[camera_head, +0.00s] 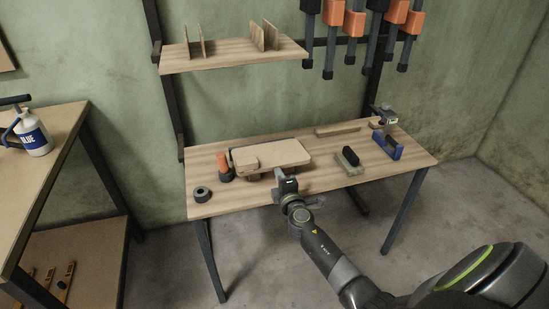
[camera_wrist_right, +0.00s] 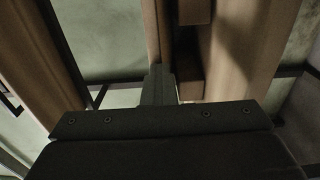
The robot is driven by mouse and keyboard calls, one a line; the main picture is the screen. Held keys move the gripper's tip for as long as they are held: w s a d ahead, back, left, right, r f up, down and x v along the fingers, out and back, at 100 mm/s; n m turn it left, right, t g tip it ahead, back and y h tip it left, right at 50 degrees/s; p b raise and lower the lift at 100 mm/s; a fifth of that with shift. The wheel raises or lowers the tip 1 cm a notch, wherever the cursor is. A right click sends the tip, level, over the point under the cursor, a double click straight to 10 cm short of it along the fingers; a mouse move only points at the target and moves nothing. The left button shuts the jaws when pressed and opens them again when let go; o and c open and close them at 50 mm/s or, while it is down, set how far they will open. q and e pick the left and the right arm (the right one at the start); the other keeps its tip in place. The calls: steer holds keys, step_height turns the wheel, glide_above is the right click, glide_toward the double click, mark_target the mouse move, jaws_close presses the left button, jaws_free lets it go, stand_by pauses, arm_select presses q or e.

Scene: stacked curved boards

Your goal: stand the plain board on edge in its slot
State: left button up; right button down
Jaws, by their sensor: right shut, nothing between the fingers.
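A pale wooden board (camera_head: 285,152) with rounded corners lies flat on the workbench, on a dark layer. I cannot tell which one is the plain board. Upright wooden dividers (camera_head: 265,36) stand on the wall shelf with narrow gaps between them. My right gripper (camera_head: 281,176) is at the front of the board stack, partly hidden by its own wrist. In the right wrist view its dark fingers (camera_wrist_right: 158,82) are together and empty, close to wooden surfaces. My left gripper is not in view.
The workbench (camera_head: 330,178) also carries a black roll (camera_head: 201,194), an orange-handled tool (camera_head: 224,166), a block with a black top (camera_head: 349,160) and a blue tool (camera_head: 388,146). Orange-and-grey clamps (camera_head: 354,20) hang right of the shelf (camera_head: 225,56).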

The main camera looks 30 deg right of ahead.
mark_target(280, 164)
steer(key=shift+w+d+r+p, duration=0.2)
steer(key=shift+r+p, duration=0.05)
steer(key=shift+r, duration=0.4)
steer(key=shift+w+d+r+p, duration=0.15)
steer(key=shift+r+p, duration=0.05)
steer(key=shift+r, duration=0.4)
steer(key=shift+r, duration=0.1)
steer(key=shift+r+p, duration=0.5)
steer(key=shift+p, duration=0.1)
steer(key=r+p, duration=0.1)
steer(key=w+r+p, duration=0.1)
steer(key=p, duration=0.1)
steer(key=r+p, duration=0.1)
steer(key=shift+w+a+r, duration=0.15)
steer(key=shift+w+a, duration=0.1)
